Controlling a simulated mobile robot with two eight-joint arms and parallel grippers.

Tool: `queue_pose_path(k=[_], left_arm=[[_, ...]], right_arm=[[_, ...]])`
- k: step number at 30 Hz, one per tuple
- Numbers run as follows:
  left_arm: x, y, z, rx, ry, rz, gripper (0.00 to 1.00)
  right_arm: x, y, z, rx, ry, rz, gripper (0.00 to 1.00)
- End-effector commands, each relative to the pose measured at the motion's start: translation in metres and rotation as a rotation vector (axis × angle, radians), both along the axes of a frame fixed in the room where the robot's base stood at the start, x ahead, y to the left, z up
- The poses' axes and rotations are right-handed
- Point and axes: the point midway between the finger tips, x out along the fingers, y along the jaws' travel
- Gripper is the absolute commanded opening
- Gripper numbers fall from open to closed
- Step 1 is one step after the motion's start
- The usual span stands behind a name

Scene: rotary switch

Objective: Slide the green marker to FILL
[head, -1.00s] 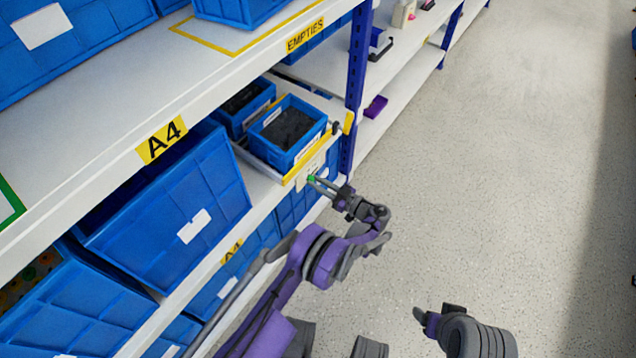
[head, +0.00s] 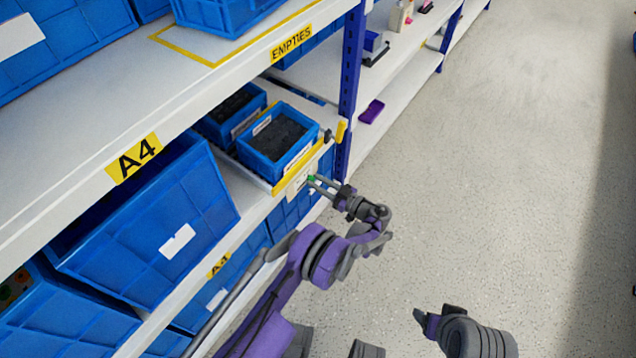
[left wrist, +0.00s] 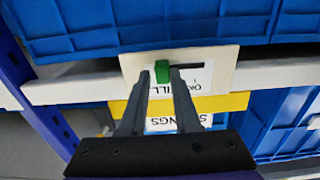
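The green marker (left wrist: 162,70) sits in a dark slot on a cream panel (left wrist: 222,65) on the shelf front. It is at the left end of the visible slot in the left wrist view, with bare slot to its right. The lettering shows upside down, FILL near the marker and OK to the right. My left gripper (left wrist: 160,76) has its fingers parted either side of the marker; a narrow gap shows on the left, and contact on the right is unclear. The marker also shows in the head view (head: 312,178). My right gripper (head: 430,320) is low in the head view, its fingers unclear.
A blue bin of dark contents (head: 278,140) stands above the panel behind a yellow strip. A yellow-handled part (head: 341,131) sticks out beside it. A blue shelf post (head: 350,90) stands to the right. Open floor (head: 500,150) lies right of the shelving.

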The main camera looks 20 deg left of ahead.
Motion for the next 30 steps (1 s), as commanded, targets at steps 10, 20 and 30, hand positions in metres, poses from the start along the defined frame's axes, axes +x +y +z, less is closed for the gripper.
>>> queue_pose_path(k=[10,20,30], left_arm=[[0.000,0.000,0.000,0.001,0.000,0.000,0.53],[-0.010,-0.027,0.001,0.000,0.000,-0.002,0.53],[-0.031,-0.088,0.001,0.001,0.000,-0.002,0.53]], right_arm=[[0.000,0.000,0.000,0.000,0.000,0.000,0.68],[0.000,0.000,0.004,0.000,-0.001,0.000,0.68],[-0.002,0.000,0.011,0.000,-0.003,0.000,0.68]])
